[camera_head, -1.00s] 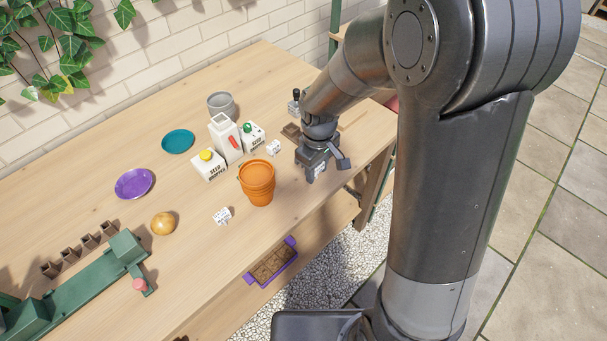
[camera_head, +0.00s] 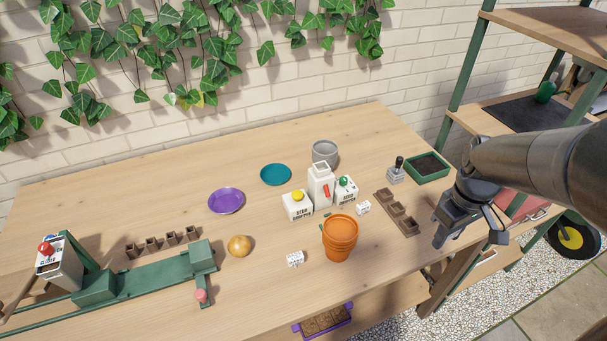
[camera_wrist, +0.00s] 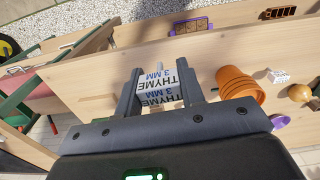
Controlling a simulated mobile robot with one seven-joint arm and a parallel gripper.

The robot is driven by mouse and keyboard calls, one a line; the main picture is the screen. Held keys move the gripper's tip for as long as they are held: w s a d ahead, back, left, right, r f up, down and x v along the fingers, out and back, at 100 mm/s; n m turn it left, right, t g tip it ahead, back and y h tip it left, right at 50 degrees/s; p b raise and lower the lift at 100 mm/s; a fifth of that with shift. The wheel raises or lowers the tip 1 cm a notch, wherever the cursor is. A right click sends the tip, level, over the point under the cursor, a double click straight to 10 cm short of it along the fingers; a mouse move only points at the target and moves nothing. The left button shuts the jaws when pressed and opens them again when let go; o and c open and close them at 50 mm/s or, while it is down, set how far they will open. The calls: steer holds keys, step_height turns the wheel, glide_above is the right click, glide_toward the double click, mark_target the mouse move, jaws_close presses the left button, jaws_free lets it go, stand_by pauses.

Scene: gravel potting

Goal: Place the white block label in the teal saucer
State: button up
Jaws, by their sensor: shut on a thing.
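My gripper (camera_wrist: 160,88) is shut on a white block label (camera_wrist: 157,84), whose dark print reads THYME 3 MM in the wrist view. In the head view my gripper (camera_head: 468,225) is at the right end of the table, and the held label cannot be made out there. The teal saucer (camera_head: 275,174) lies flat and empty near the back of the table, far to the left of my gripper. Two other white block labels stand on the table, one left of the orange pots (camera_head: 295,258) and one behind them to the right (camera_head: 363,207).
Orange stacked pots (camera_head: 340,240), seed boxes (camera_head: 298,205), a white carton (camera_head: 320,186) and a grey pot (camera_head: 325,153) stand between my gripper and the saucer. A purple saucer (camera_head: 226,201) lies left of the teal one. A shelf (camera_head: 520,120) stands right.

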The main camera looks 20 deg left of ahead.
steer(key=shift+w+a+r, duration=0.15)
steer(key=shift+w+r, duration=0.05)
steer(key=shift+r, duration=0.8)
steer(key=w+a+r+n, duration=0.3)
steer(key=w+a+n, duration=0.2)
steer(key=w+a, duration=0.7)
steer(key=n, duration=1.2)
glide_above(270, 184)
step_height(270, 184, down, 13)
steer(key=shift+w+a+f, duration=0.1)
steer(key=shift+w+f, duration=0.05)
steer(key=shift+f, duration=0.75)
steer(key=shift+w+a+f, duration=0.1)
steer(key=shift+f, duration=0.8)
steer(key=shift+w+a+f, duration=0.1)
steer(key=shift+w+f, duration=0.05)
steer(key=shift+f, duration=0.75)
steer(key=shift+f, duration=0.3)
steer(key=shift+f, duration=0.3)
